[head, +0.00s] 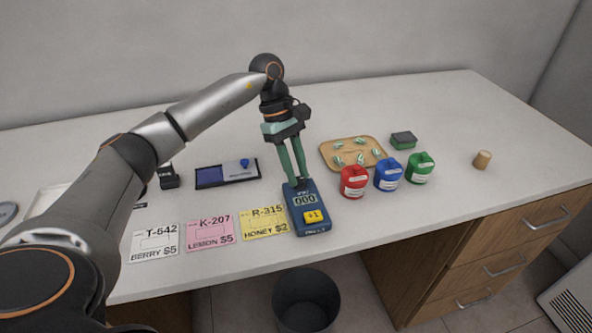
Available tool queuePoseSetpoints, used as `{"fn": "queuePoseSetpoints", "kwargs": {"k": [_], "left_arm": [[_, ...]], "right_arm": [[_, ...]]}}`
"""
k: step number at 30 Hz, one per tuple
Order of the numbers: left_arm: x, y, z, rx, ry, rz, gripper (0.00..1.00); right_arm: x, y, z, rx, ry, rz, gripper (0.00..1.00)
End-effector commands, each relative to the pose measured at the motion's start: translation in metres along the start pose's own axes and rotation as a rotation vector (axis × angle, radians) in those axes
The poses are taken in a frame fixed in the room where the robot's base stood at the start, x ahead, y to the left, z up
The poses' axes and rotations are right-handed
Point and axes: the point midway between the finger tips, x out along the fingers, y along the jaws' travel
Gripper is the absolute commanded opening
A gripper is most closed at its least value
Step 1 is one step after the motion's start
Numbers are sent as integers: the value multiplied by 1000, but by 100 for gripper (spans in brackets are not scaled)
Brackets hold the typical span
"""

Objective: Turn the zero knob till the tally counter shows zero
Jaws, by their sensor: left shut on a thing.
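The tally counter (313,226) is a blue box lying on the white counter, with a yellow "+1" button (314,216) on its face. Its display (304,199) seems to read 000, though the digits are small. My left gripper (297,183) reaches down from above, its green fingers shut at the counter's far end. They are closed on the zero knob, which the fingertips hide. My right gripper is not in view.
Price cards (210,233) lie left of the counter. Red (353,182), blue (388,175) and green (420,168) jugs stand to its right. A tray of wrapped pieces (331,149) lies behind them. A cork (482,159) stands far right, with bare surface around it.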

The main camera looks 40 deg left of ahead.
Motion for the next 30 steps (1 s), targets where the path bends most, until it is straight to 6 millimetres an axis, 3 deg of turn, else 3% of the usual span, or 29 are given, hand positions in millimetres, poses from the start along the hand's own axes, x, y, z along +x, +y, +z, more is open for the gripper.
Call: {"fn": "queuePoseSetpoints", "kwargs": {"k": [15,16,18,24,30], "left_arm": [[-1,1,0,20,2,-5,0],[-1,1,0,20,2,-5,30],[-1,1,0,20,2,-5,38],[0,0,0,19,1,-7,59],[0,0,0,19,1,-7,59]], "right_arm": [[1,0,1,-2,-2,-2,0],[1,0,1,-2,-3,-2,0],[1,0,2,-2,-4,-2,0],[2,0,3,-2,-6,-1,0],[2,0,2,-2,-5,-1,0]]}}
